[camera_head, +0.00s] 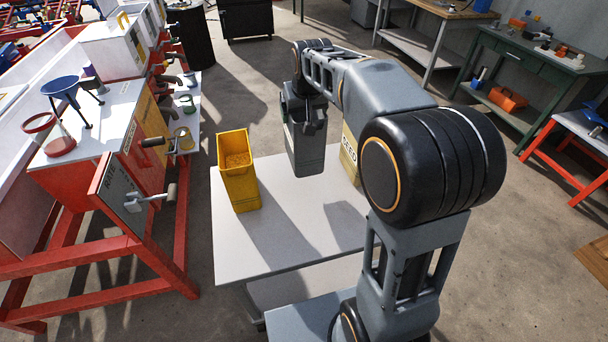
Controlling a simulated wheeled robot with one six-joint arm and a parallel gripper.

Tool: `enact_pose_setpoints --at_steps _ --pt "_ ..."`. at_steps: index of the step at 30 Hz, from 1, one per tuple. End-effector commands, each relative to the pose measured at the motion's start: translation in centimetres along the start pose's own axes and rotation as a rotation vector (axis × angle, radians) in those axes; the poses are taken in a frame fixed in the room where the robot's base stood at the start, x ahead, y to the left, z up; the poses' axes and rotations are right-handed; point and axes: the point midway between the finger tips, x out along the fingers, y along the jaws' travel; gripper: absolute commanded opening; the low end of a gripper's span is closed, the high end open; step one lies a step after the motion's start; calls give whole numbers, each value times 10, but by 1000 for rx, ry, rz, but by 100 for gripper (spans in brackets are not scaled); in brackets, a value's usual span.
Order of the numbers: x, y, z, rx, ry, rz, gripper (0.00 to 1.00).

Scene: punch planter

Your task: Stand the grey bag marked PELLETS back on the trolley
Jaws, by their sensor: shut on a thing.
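My gripper (305,112) is at the upper middle of the head view, pointing down and shut on the upper part of a grey bag (308,158). The bag hangs upright over the back part of the trolley (290,262), which has a pale flat top. The fingertips are partly hidden against the bag.
A yellow open container (240,187) with orange grains stands on the trolley's left side. Another yellow container (349,155) stands behind my arm, partly hidden. A red-framed planter machine (110,190) with handles is close on the left. The trolley's front middle is clear.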

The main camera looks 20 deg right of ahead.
Motion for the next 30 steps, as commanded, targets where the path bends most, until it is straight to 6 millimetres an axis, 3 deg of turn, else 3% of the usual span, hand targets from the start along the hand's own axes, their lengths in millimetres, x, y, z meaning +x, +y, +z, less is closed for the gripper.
enact_pose_setpoints --at_steps 6,13,21,30 --pt "31 0 13 0 0 0 15" --pt "46 0 19 0 0 0 15" --pt "80 0 33 0 0 0 15" --pt "87 0 36 0 2 0 15"
